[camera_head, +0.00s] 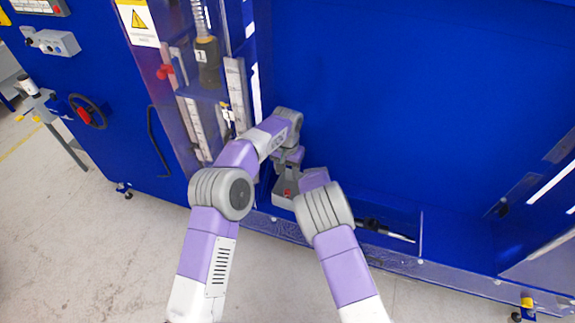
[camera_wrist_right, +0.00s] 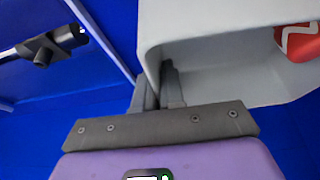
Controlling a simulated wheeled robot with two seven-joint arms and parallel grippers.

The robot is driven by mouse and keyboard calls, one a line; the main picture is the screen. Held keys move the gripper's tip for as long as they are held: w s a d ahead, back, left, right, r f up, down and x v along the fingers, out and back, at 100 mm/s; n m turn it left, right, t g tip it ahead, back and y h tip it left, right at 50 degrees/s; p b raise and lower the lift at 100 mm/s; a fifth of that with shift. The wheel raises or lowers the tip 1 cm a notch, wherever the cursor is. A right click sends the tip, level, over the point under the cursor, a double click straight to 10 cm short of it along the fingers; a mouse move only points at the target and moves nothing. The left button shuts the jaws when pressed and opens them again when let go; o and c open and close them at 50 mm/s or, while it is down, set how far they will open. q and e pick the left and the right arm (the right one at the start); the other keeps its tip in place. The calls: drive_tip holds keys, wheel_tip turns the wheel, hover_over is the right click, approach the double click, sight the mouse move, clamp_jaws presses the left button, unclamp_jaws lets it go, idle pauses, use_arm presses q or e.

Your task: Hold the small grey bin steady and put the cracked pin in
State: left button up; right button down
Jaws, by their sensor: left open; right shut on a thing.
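The small grey bin (camera_head: 284,200) stands low against the blue machine in the head view. It also fills the upper right of the right wrist view (camera_wrist_right: 205,45).
A black tool with a pale tip (camera_head: 385,230) lies on the blue ledge to the right of the bin. A clear-fronted column with gauges (camera_head: 207,75) stands left of my left arm. The blue bay (camera_head: 430,110) on the right is mostly empty.

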drive_tip(key=c, duration=1.2)
unclamp_jaws()
drive_tip(key=shift+o, duration=0.2)
